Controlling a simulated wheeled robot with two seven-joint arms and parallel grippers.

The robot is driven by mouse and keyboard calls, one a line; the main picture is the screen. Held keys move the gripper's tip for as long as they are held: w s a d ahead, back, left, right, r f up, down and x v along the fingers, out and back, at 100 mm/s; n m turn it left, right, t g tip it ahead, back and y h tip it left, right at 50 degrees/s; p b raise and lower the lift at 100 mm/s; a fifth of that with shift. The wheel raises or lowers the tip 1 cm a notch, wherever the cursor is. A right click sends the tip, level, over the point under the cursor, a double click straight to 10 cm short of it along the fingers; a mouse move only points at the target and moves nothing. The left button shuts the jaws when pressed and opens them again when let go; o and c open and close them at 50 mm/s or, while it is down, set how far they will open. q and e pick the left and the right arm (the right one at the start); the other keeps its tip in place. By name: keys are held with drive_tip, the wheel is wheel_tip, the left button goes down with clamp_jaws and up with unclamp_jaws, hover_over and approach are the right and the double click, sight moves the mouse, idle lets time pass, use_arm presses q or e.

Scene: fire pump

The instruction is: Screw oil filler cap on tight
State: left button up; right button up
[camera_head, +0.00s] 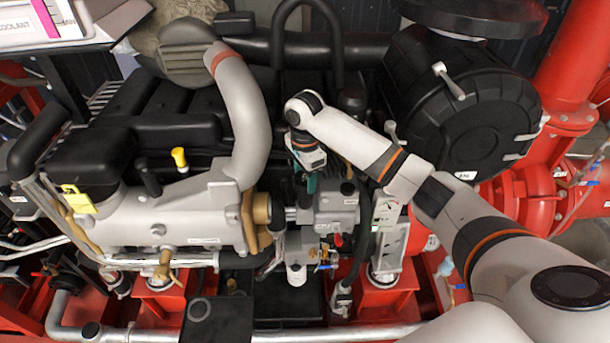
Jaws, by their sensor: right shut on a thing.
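My right arm reaches in from the lower right, across the engine's right part. My right gripper (311,172) points down over the grey housing (336,206) in the middle. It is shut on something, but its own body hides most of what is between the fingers. A small teal part shows at the fingertips. I cannot make out the oil filler cap for certain. A yellow cap-like part (78,199) sits on the engine's left end, and a smaller yellow handle (180,158) stands behind the pale manifold. Both are well apart from the gripper. My left gripper is not in view.
A thick pale hose (241,112) curves up just left of the gripper. A black looped pipe (336,48) rises behind it. A large black round housing (465,105) stands at the right, beside red pipework (570,62). Small valves and fittings crowd the space below the gripper.

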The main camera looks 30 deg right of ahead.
drive_tip(key=shift+f, duration=0.2)
idle(1.4)
drive_tip(key=o, duration=0.4)
drive_tip(key=c, duration=0.8)
drive_tip(key=shift+o, duration=0.2)
drive_tip(key=m, duration=0.3)
drive_tip(key=shift+m, duration=1.9)
